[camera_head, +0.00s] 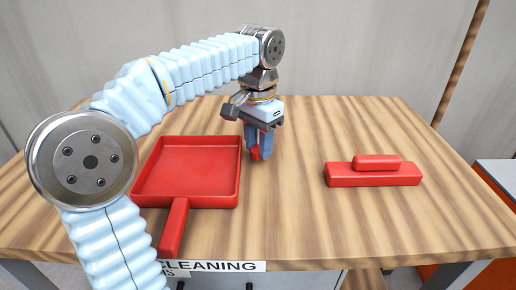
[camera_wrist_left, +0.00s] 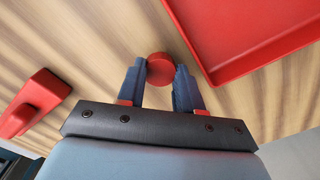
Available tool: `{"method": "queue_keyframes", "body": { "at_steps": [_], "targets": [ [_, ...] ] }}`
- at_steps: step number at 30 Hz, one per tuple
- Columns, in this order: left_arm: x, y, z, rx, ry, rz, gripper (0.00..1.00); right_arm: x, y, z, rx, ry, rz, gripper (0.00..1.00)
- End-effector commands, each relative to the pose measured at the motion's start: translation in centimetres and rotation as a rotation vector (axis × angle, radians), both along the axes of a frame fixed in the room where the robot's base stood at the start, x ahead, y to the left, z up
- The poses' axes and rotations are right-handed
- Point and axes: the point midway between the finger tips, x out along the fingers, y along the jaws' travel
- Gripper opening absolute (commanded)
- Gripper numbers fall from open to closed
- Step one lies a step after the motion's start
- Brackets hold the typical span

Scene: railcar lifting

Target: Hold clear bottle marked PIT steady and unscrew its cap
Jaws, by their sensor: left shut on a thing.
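My left gripper (camera_head: 260,150) points down over the table, just right of the red dustpan. Its blue fingers are shut on a small round red piece (camera_wrist_left: 160,70), which shows between the fingertips in the left wrist view. The piece looks like a cap seen from above, but I cannot tell for sure. In the head view only a bit of red (camera_head: 255,153) shows between the fingers. I cannot tell whether the piece touches the table. No clear bottle and no PIT marking show in either view. My right gripper is not in view.
The red dustpan (camera_head: 174,226) lies at the left, its handle toward the front edge. A red brush-like block (camera_head: 374,176) lies at the right. The wooden table (camera_head: 300,220) is bare between them. A label reading CLEANING (camera_head: 212,266) is on the front edge.

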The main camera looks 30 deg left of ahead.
Motion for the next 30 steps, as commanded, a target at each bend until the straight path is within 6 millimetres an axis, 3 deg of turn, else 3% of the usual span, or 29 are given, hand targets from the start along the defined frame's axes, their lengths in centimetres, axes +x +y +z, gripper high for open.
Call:
{"method": "queue_keyframes", "body": {
  "at_steps": [3, 14, 15, 17, 25, 30],
  "targets": [
    [-0.1, 0.1, -1.3, 0.0, -0.001, 0.001, 0.0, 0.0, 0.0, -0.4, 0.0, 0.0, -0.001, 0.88],
    [-0.1, 0.1, -1.7, 0.0, -0.001, 0.001, 0.0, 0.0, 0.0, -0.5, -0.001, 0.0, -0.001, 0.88],
    [-0.1, 0.1, -1.7, 0.0, -0.001, 0.001, 0.38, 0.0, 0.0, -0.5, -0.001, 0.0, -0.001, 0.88],
    [-0.1, 0.1, -1.6, 0.0, -0.001, 0.001, 0.46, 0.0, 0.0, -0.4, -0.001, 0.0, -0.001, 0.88],
    [-0.1, 0.1, -1.5, 0.0, -0.001, 0.001, 0.46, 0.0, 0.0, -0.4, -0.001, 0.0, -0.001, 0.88],
    [0.0, 0.0, 0.3, -0.001, -0.003, 0.001, 0.46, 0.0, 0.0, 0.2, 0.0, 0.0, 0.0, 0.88]
  ]
}}
